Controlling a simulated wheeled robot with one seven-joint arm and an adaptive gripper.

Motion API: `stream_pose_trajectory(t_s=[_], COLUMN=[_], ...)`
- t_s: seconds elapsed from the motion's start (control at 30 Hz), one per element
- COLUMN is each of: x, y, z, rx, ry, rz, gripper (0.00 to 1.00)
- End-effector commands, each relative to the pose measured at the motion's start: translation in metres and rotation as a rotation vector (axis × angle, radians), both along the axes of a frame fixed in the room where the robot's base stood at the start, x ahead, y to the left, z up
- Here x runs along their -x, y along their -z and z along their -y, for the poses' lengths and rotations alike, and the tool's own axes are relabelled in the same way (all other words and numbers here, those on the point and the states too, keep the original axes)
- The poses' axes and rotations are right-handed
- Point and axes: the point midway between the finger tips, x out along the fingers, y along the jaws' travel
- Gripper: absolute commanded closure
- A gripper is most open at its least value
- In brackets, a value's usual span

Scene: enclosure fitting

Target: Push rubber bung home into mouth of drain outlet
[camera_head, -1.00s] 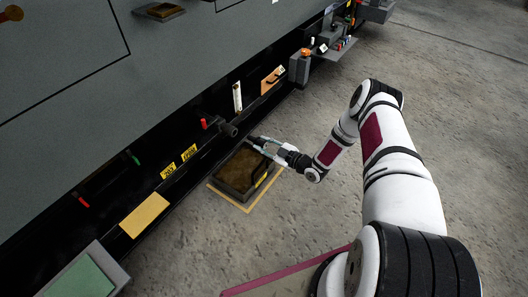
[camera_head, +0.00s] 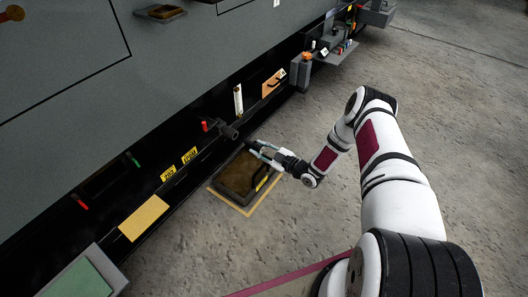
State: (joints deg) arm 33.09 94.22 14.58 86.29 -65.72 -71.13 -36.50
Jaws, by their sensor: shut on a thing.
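The drain outlet (camera_head: 229,131) is a short dark pipe stub that sticks out from the low black side of the enclosure, with a red-handled part (camera_head: 206,125) beside it. My gripper (camera_head: 256,146) is just right of and slightly below the outlet's mouth in the head view. It is shut on a small dark thing at its fingertips, which looks like the rubber bung (camera_head: 251,143). The bung is apart from the mouth, with a small gap showing. The fingers hide part of the bung, and its exact tilt is too small to tell.
A dark drip tray (camera_head: 222,184) with brownish contents sits on the floor below, inside a yellow outline. Yellow labels (camera_head: 189,155) and a tan panel (camera_head: 143,217) lie along the enclosure's low edge. The concrete floor (camera_head: 300,225) to the right is open.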

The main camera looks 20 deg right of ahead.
Motion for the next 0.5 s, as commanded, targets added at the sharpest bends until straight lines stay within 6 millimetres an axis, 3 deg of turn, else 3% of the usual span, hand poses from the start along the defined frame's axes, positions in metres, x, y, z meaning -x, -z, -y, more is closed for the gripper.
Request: stream_pose_trajectory(t_s=[0.5], x=[-0.029], y=[0.0], z=[-0.022], rx=[-0.001], ry=[0.0], rz=[0.0], gripper=[0.98])
